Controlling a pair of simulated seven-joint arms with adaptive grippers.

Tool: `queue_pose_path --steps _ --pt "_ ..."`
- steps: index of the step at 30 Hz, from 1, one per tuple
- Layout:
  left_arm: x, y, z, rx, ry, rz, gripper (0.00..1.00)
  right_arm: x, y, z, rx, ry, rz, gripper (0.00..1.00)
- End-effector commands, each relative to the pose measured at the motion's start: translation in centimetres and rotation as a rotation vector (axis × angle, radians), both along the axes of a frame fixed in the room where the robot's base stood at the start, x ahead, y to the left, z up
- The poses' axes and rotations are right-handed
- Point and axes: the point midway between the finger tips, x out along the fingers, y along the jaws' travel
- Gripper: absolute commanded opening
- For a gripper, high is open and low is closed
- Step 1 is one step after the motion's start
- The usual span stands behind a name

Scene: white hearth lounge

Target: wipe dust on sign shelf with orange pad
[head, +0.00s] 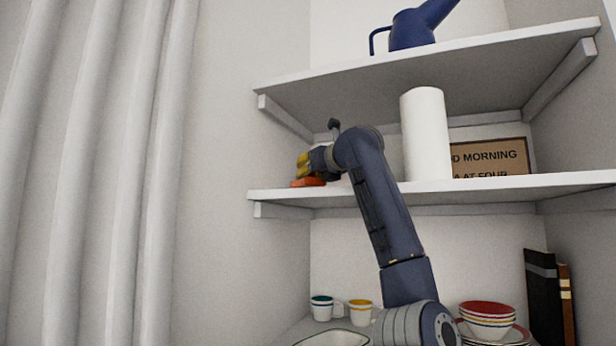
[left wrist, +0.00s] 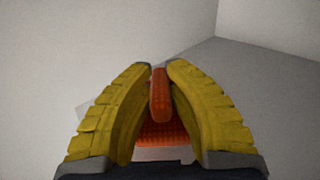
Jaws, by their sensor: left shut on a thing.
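My left gripper (head: 303,164) is at the left end of the sign shelf (head: 400,190), the middle shelf. Its yellow fingers are shut on the orange pad (head: 308,182), which sits low at the shelf surface. In the left wrist view the fingertips (left wrist: 160,75) close on the upright grip of the orange pad (left wrist: 160,135), with its textured base below. I cannot tell whether the pad presses on the shelf. A grey patch, possibly dust (left wrist: 92,112), shows beside the fingers. The sign (head: 490,158) stands at the shelf's right, partly hidden. My right gripper is out of view.
A white cylinder (head: 427,135) stands on the sign shelf, right of my arm. The upper shelf (head: 470,60) holds a blue watering can (head: 412,28). Below are mugs (head: 360,311), stacked bowls (head: 488,318) and dark books (head: 543,290). A wall bounds the shelf's left end.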

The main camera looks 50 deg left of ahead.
Motion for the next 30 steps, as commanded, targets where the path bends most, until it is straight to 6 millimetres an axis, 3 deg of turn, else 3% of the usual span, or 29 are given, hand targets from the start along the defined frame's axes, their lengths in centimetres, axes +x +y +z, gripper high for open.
queue_pose_path --steps 15,30 --pt "-0.1 0.0 4.2 0.001 0.0 0.0 0.0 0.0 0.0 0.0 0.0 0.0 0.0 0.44" --pt "-0.1 0.0 4.8 0.001 0.0 0.001 0.0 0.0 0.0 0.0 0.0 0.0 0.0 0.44"
